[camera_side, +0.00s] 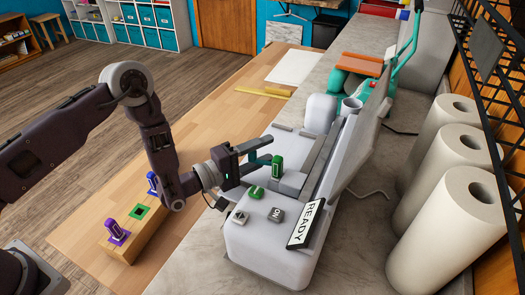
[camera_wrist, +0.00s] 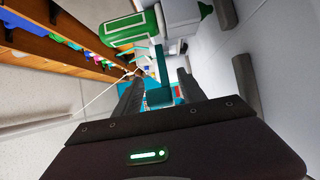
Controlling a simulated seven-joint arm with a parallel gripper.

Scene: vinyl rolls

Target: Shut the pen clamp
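A green pen (camera_side: 277,165) stands upright in the white cutting machine (camera_side: 262,245); it shows large at the top of the wrist view (camera_wrist: 130,28). A teal part beside it (camera_side: 253,156), apparently the pen clamp, shows in the wrist view as an upright bar (camera_wrist: 161,66) with a block at its near end. My gripper (camera_side: 266,153) reaches over the machine from the left, close to the pen. In the wrist view its two dark fingers (camera_wrist: 160,90) are apart, with the teal part in line with the gap. I cannot tell whether they touch it.
The machine has a green knob (camera_side: 257,192), an ON button (camera_side: 276,214), a READY display (camera_side: 307,224) and a raised lid. A wooden block (camera_side: 143,232) holds blue and purple pens beside a green-marked spot. White rolls (camera_side: 446,225) stand at the right.

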